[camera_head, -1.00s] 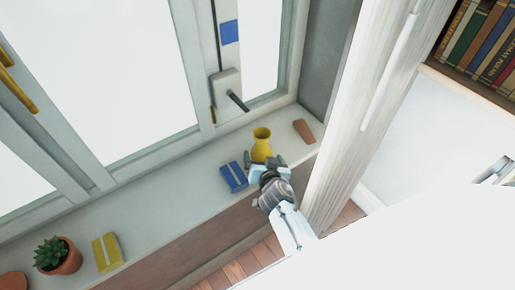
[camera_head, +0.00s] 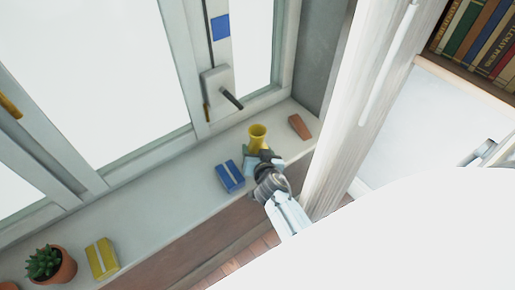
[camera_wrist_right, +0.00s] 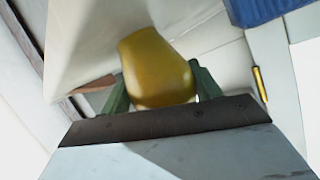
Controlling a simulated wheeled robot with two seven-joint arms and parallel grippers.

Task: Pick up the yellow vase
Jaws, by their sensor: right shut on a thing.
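The yellow vase (camera_head: 258,133) stands on the window sill near its right end in the head view. It has a flared mouth and looks upright. My right gripper (camera_head: 262,152) reaches it from the front and is shut on its body. In the right wrist view the vase (camera_wrist_right: 157,65) fills the space between the two green fingers of the gripper (camera_wrist_right: 158,88). Its lower part is partly hidden by the gripper in the head view. I cannot tell whether its base touches the sill. My left gripper is not in view.
A blue box (camera_head: 230,176) lies close left of the vase, and a terracotta piece (camera_head: 299,126) lies to its right. A window handle (camera_head: 222,88) juts out behind. A white panel (camera_head: 345,110) stands close right. A yellow box (camera_head: 102,258) and potted succulent (camera_head: 54,265) are far left.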

